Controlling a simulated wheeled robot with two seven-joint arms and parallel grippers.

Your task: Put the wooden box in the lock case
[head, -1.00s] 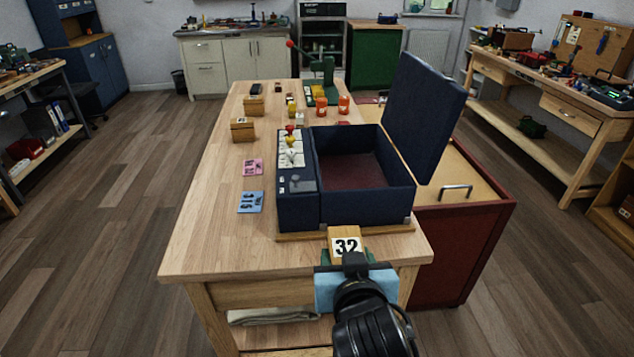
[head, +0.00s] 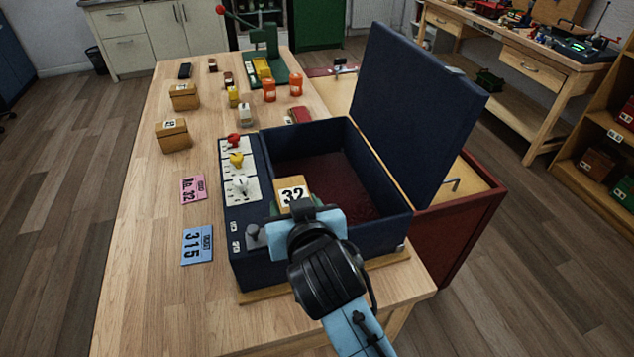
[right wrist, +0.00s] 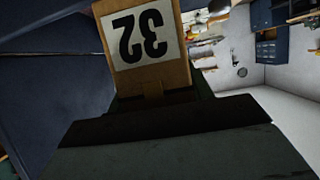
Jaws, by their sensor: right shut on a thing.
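The wooden box (head: 294,191) carries a white label with the number 32. My right gripper (head: 298,210) is shut on it and holds it over the front left part of the lock case's opening. The box also shows close up in the right wrist view (right wrist: 148,50), upside down. The lock case (head: 382,231) is dark blue with its lid (head: 420,110) standing open on the right and a dark red inside. Its left panel has red, yellow and white knobs and a grey one. Whether the box touches the case is hidden by my gripper. My left gripper is not in view.
Two other wooden boxes (head: 173,136) (head: 184,96) stand on the bench (head: 130,270) at left. A pink card (head: 193,190) and a blue card (head: 197,245) lie left of the case. Orange items (head: 296,85) and a green press (head: 264,50) stand behind it.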

